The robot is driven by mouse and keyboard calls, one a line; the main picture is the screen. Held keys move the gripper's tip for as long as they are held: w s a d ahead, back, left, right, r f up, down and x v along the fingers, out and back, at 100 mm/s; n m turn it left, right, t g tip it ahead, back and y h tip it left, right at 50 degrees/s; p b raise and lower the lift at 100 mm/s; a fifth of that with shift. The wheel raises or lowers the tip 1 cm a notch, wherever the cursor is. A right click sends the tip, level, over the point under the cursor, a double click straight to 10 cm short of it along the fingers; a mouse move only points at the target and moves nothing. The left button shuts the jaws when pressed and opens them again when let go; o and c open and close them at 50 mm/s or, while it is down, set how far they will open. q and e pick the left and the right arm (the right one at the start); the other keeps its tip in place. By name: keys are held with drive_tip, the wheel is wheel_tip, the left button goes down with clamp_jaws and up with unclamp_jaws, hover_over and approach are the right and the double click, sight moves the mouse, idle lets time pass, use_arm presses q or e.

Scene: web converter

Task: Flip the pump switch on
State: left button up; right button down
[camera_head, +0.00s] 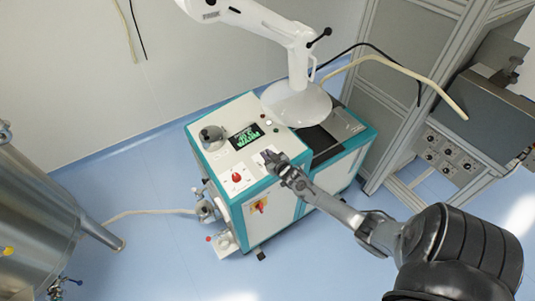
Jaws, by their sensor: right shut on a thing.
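A white and teal machine cabinet (222,162) stands in the middle of the view. Its top panel carries a lit display (246,137) with green text and a red knob (236,176) on a white plate. A red and yellow rotary switch (259,206) is on its front side. My right gripper (270,159) reaches in from the lower right to the top panel, right of the red knob. Its fingers are shut on a small part at another white plate, most likely the pump switch; the fingers hide this part and its position. My left gripper is out of view.
A grey frame (405,75) and control box (447,155) are at the right. Blue floor is clear in front.

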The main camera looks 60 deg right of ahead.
drive_tip(key=shift+m, duration=0.3)
drive_tip(key=c, duration=1.1)
unclamp_jaws()
drive_tip(key=shift+c, duration=0.2)
drive_tip(key=shift+s, duration=0.1)
drive_tip(key=shift+s+a+r, duration=0.1)
drive_tip(key=shift+s+a, duration=0.05)
drive_tip(key=shift+s, duration=0.05)
drive_tip(key=p+v, duration=0.1)
drive_tip(key=v, duration=0.9)
drive_tip(key=shift+w+a, duration=0.1)
drive_tip(key=shift+a, duration=0.05)
